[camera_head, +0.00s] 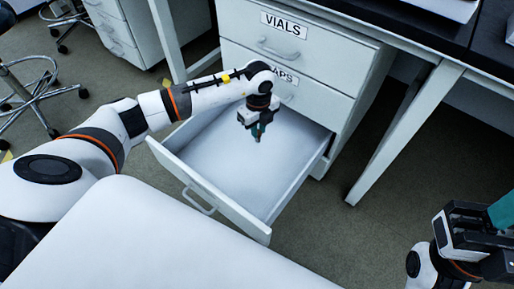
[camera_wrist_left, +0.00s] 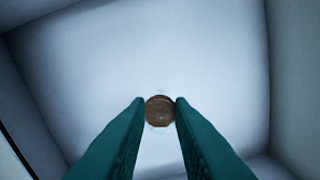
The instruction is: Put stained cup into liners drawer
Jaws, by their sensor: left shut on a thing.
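The open bottom drawer (camera_head: 225,165) is white and empty-looking; its label is not in view. My left gripper (camera_head: 258,134) is over the inside of this drawer, pointing down. In the left wrist view my left gripper (camera_wrist_left: 160,108) is shut on the stained cup (camera_wrist_left: 160,111), a small round thing with a brown middle between the teal fingertips. The pale drawer floor (camera_wrist_left: 150,50) lies beneath it. The cup cannot be made out in the head view. My right gripper (camera_head: 498,212) is at the right edge, partly cut off, away from the drawer.
Above the open drawer are two closed drawers, one labelled VIALS (camera_head: 284,25) and one whose label (camera_head: 286,78) is partly hidden by my arm. A white desk leg (camera_head: 405,135) stands to the right. A stool base (camera_head: 35,95) is at the left.

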